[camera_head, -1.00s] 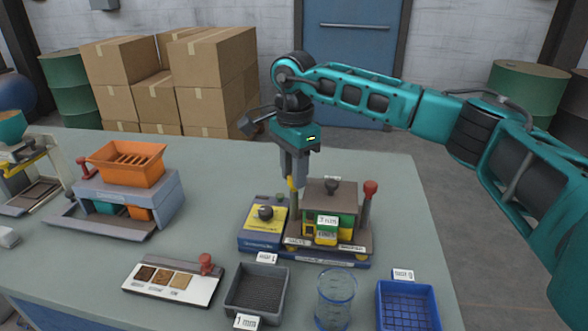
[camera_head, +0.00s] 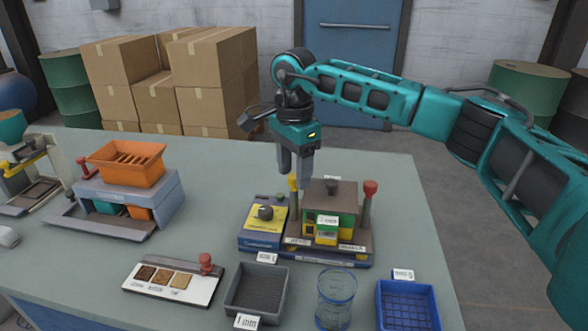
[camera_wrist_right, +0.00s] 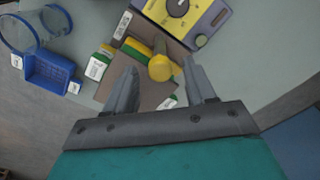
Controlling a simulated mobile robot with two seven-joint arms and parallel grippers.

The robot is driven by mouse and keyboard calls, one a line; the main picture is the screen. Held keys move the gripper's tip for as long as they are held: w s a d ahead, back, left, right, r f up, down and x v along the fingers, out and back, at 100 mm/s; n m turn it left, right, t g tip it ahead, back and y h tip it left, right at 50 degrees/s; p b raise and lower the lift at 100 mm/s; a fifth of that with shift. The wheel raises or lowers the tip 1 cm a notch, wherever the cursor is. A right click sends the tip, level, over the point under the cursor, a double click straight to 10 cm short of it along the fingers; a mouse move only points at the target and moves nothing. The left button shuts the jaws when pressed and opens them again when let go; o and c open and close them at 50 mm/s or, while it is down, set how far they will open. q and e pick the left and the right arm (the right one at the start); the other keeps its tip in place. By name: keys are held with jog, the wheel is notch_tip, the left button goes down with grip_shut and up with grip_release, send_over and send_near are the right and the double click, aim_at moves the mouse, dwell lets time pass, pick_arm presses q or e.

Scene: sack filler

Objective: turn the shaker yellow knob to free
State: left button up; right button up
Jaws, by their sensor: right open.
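The shaker stands on the table with a blue base (camera_head: 336,262), a control box with a yellow panel (camera_head: 262,222) and a stack of green and yellow sieves (camera_head: 328,222). Its yellow knob (camera_head: 293,184) is on the post left of the stack; it also shows in the right wrist view (camera_wrist_right: 160,68). My right gripper (camera_head: 295,178) is open, pointing down at the yellow knob. In the right wrist view the knob lies between the fingertips, with gaps on both sides. I cannot tell whether the fingertips reach down to its level. My left gripper is not in view.
A red-topped post (camera_head: 370,188) stands right of the stack. In front are a grey tray (camera_head: 239,305), a clear beaker (camera_head: 336,300), a blue tray (camera_head: 382,312) and a sample board (camera_head: 142,290). A machine with an orange hopper (camera_head: 125,165) stands left.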

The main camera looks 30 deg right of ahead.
aim_at(294, 176)
notch_tip(294, 176, up, 12)
jog(key=shift+r, duration=0.25)
dwell(0.6)
